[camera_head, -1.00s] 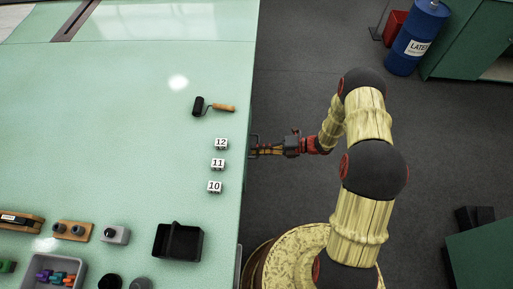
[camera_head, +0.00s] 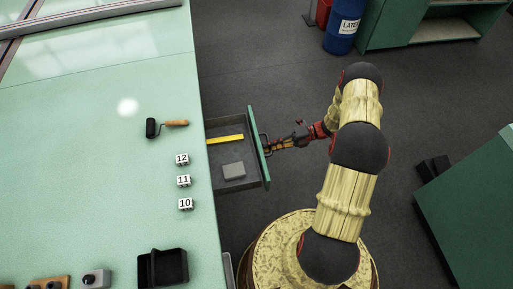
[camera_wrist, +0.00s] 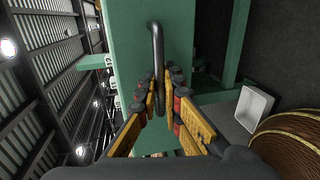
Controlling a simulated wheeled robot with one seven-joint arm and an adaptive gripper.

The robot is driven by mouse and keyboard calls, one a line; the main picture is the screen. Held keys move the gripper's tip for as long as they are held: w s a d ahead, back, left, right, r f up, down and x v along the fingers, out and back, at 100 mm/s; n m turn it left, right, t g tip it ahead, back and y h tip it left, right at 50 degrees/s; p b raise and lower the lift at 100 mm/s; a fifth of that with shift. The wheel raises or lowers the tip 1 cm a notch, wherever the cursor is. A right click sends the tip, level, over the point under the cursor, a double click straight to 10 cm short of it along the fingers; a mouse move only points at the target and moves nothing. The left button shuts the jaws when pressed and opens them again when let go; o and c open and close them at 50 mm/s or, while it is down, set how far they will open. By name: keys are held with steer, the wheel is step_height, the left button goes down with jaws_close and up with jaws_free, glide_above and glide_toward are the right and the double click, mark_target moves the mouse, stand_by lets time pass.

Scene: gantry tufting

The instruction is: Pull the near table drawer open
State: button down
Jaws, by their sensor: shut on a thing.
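The near table drawer (camera_head: 236,183) stands pulled out from the right side of the green table (camera_head: 100,150). A yellow bar (camera_head: 225,139) and a grey block (camera_head: 233,171) lie inside it. My gripper (camera_head: 270,146) is at the drawer's green front. In the wrist view, its orange-and-black fingers (camera_wrist: 160,106) are shut on the dark bar handle (camera_wrist: 157,45), which stands out from the green drawer front (camera_wrist: 128,45). The fingertips partly hide the handle's lower part.
A brush-like roller (camera_head: 165,125), white numbered cubes (camera_head: 184,181) and a black tray (camera_head: 162,268) are on the table. A blue barrel (camera_head: 342,28) and green cabinets (camera_head: 470,215) stand on the right.

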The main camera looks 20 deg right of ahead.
steer(key=shift+f+v, duration=0.2)
steer(key=shift+v, duration=0.85)
steer(key=c, duration=2.1)
jaws_free()
steer(key=shift+o, duration=0.5)
steer(key=shift+d, duration=0.1)
steer(key=v, duration=1.2)
